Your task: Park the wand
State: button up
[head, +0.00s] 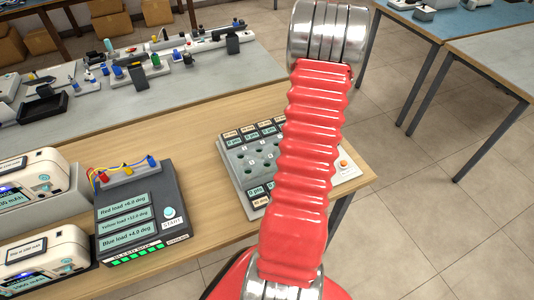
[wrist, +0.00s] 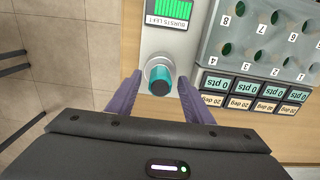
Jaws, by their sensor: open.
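In the wrist view my gripper (wrist: 160,82) is open, with a purple finger on each side of a short round piece with a teal top and a silver collar (wrist: 160,77). This piece stands on a pale panel strip (wrist: 157,42); I cannot tell whether it is the wand or a fixed knob. Contact with the fingers is not clear. The grey block with numbered holes (wrist: 213,58) lies just right of it. The block also shows in the head view (head: 232,165), where my red arm hides the gripper and part of the panel. No separate wand is identifiable.
A green "BURSTS LEFT" display (wrist: 169,11) is beside the teal-topped piece. Score and degree labels (wrist: 250,89) line the block. A dark load box (head: 140,215) with coloured leads and white meters (head: 45,250) stand left. The wooden table between (head: 190,165) is clear.

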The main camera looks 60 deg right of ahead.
notch_tip(320, 180, up, 14)
jog(key=shift+f, duration=0.2)
dwell(0.4)
dwell(0.6)
